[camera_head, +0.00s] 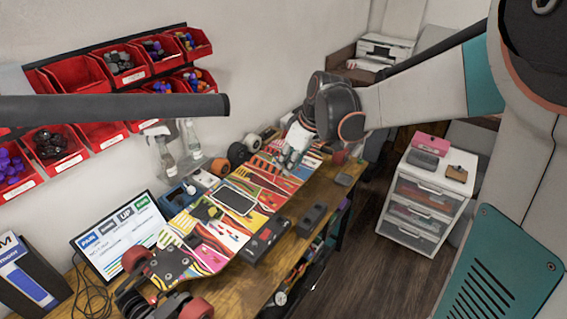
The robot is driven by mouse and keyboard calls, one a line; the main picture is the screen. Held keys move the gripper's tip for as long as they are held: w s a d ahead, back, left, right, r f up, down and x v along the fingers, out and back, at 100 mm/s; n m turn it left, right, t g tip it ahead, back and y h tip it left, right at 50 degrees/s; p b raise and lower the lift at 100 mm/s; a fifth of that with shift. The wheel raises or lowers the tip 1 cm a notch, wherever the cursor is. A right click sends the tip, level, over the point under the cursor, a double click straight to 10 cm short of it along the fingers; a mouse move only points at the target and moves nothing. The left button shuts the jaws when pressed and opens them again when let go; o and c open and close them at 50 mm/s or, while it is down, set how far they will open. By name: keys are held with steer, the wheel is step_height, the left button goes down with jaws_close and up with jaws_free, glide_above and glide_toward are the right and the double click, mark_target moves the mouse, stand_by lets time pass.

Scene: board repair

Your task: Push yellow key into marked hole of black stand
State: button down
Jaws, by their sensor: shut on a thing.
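My gripper (290,162) is low over the far end of the colorful long board (212,272) on the workbench. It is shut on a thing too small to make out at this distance. I cannot pick out the yellow key. A black box with a red part (265,240) sits beside the board's right edge, and a smaller dark block (311,219) stands to its right. I cannot tell which of these, if either, is the black stand. No marked hole can be made out.
Red bins (55,150) hang on the wall at left. A monitor (118,236) stands on the bench's left side, with spray bottles (190,138) farther back. A white drawer unit (427,200) stands right of the bench, with clear floor (370,255) between.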

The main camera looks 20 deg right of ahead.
steer(key=w+d, duration=0.1)
steer(key=d, duration=0.7)
steer(key=shift+w, duration=0.2)
stand_by(0.3)
steer(key=shift+d+f, duration=0.1)
steer(key=shift+f, duration=0.05)
steer(key=shift+f+b, duration=6.85)
steer(key=shift+f, duration=4.65)
steer(key=shift+f, duration=0.7)
